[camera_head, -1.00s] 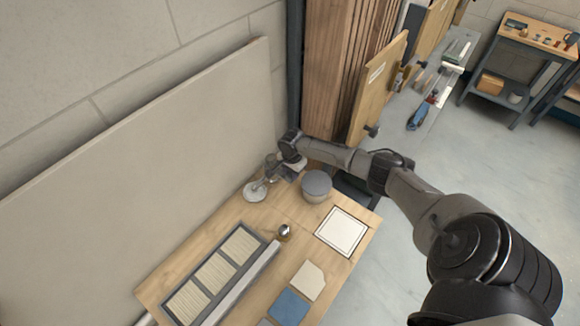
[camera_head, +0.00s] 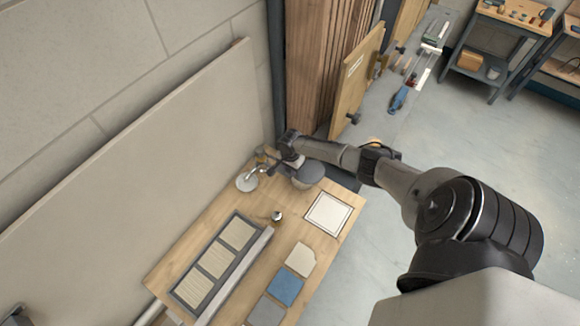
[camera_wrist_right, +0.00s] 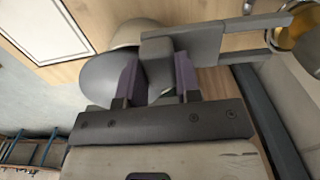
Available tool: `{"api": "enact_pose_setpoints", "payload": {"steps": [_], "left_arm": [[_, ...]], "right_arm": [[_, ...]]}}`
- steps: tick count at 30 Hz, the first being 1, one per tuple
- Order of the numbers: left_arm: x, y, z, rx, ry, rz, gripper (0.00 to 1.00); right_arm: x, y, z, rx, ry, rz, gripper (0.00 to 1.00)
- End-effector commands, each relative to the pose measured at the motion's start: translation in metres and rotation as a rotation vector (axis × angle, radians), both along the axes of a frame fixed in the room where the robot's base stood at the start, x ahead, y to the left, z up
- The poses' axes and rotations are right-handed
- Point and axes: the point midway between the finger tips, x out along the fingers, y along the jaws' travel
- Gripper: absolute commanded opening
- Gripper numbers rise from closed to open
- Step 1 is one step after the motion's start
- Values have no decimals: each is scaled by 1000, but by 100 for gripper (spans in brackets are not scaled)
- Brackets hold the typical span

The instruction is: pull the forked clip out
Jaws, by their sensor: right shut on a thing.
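My right gripper (camera_head: 291,160) is over the far end of the wooden table, beside the round grey-topped pot (camera_head: 309,174). In the right wrist view my right gripper (camera_wrist_right: 157,78) is shut on the grey forked clip (camera_wrist_right: 208,42). The clip's block sits between the fingers and its two prongs point right. The prong tips lie by an amber, rounded piece (camera_wrist_right: 305,48) at the right edge; I cannot tell whether they still touch it. A stand with a round pale base (camera_head: 246,183) is left of the gripper. My left gripper is not in view.
The pot's grey dome (camera_wrist_right: 105,78) is close behind the fingers in the wrist view. A white framed square (camera_head: 328,213), a small metal knob (camera_head: 277,216) and a slotted tray (camera_head: 217,262) are on the table. A wall panel (camera_head: 130,160) borders its left side.

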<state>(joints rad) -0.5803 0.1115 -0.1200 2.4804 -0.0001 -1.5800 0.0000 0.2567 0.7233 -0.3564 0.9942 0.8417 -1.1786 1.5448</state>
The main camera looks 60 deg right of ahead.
Motion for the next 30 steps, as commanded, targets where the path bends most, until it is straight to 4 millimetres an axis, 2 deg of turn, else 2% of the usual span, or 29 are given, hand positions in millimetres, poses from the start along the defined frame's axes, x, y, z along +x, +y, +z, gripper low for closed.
{"api": "enact_pose_setpoints", "payload": {"steps": [1, 8, 17, 22, 30], "left_arm": [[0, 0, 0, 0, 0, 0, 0], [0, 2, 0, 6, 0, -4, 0], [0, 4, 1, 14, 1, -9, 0], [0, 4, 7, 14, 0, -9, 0], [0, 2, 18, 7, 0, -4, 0]], "right_arm": [[1, 0, 0, 0, -2, 0, 34], [0, 0, 0, 0, -1, 0, 56], [0, 0, 3, -1, -1, 1, 57], [0, 0, 23, -1, -1, 3, 57], [0, 0, 77, -1, -3, 3, 57]]}}
